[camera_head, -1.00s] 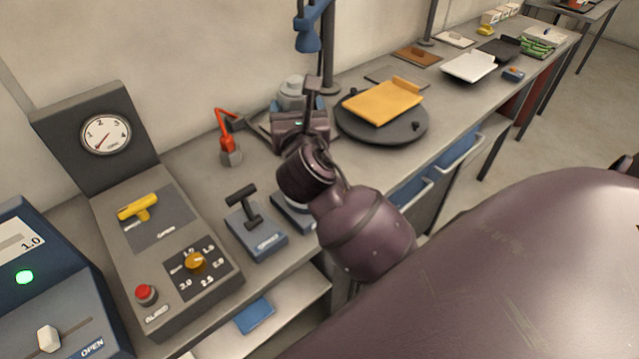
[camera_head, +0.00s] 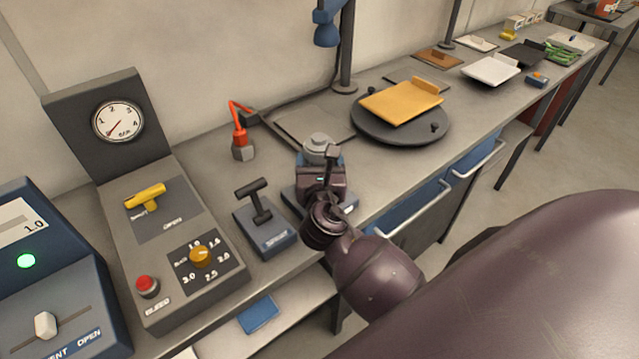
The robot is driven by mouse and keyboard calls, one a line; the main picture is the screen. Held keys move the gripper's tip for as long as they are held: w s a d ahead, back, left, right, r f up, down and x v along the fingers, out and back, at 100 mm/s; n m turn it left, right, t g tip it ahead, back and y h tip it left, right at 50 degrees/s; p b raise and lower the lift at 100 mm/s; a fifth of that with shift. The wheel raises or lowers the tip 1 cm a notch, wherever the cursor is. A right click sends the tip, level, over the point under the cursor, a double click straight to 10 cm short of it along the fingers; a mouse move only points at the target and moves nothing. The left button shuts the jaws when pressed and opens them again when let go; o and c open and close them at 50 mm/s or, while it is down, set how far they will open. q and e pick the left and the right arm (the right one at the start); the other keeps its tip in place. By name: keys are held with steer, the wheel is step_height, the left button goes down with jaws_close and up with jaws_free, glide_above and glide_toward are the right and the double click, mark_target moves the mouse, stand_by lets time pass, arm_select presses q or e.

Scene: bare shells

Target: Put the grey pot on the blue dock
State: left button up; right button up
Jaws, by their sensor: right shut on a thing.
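The grey pot (camera_head: 318,146) is in my right gripper (camera_head: 326,165), which is shut on it. The gripper hides much of the pot's lower body. The blue dock (camera_head: 348,201) is at the bench's front edge, right of the black T-handle, and is partly covered by my gripper and wrist. The pot appears over the dock or just behind it; I cannot tell whether they touch. My left gripper is not in view.
A blue box with a black T-handle (camera_head: 262,217) stands close left of the dock. The gauge console (camera_head: 172,262) is farther left. A red-orange tool (camera_head: 242,140) stands behind. A round dark turntable (camera_head: 400,128) with a yellow board is at right.

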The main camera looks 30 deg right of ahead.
step_height(320, 180, down, 4)
steer(key=shift+f+b, duration=0.25)
steer(key=shift+b, duration=0.35)
steer(key=shift+f, duration=0.35)
steer(key=shift+f, duration=0.15)
steer(key=o, duration=1.1)
